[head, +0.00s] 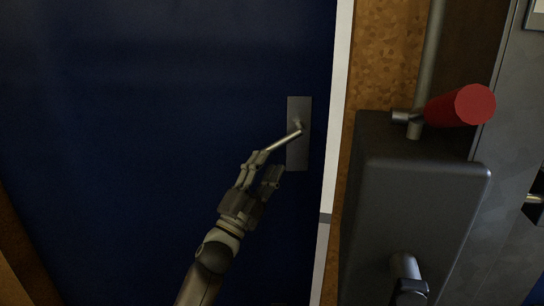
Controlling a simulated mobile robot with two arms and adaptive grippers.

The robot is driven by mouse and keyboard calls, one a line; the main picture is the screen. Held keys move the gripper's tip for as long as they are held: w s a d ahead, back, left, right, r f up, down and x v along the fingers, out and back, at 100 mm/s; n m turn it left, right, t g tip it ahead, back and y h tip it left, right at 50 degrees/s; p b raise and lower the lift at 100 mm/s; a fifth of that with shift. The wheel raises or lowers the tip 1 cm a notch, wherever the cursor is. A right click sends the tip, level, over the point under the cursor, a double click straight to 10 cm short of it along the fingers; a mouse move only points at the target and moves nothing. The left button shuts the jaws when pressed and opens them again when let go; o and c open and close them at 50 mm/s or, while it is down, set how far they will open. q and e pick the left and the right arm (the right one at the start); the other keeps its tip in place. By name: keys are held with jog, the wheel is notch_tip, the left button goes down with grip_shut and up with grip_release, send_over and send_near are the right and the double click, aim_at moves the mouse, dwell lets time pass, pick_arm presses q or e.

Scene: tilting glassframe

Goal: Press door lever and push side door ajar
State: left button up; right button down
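The dark blue door (150,110) fills the left and middle of the head view. Its metal lever (284,141) sticks out from a grey plate (299,158) near the door's right edge and slants down to the left. My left gripper (264,166) is at the lever's free end, with its fingers spread apart. One fingertip overlaps the lever's end in the picture; I cannot tell whether they touch. The door looks flush along the white strip, with no clear gap. My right gripper is not in view.
A white upright strip (335,120) and a brown speckled panel (385,50) border the door on the right. A dark grey box (415,215) stands at the right, with a red cylinder (462,106) and a metal rod (432,50) above it.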

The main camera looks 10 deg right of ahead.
pick_arm(q)
jog(key=shift+v, duration=1.25)
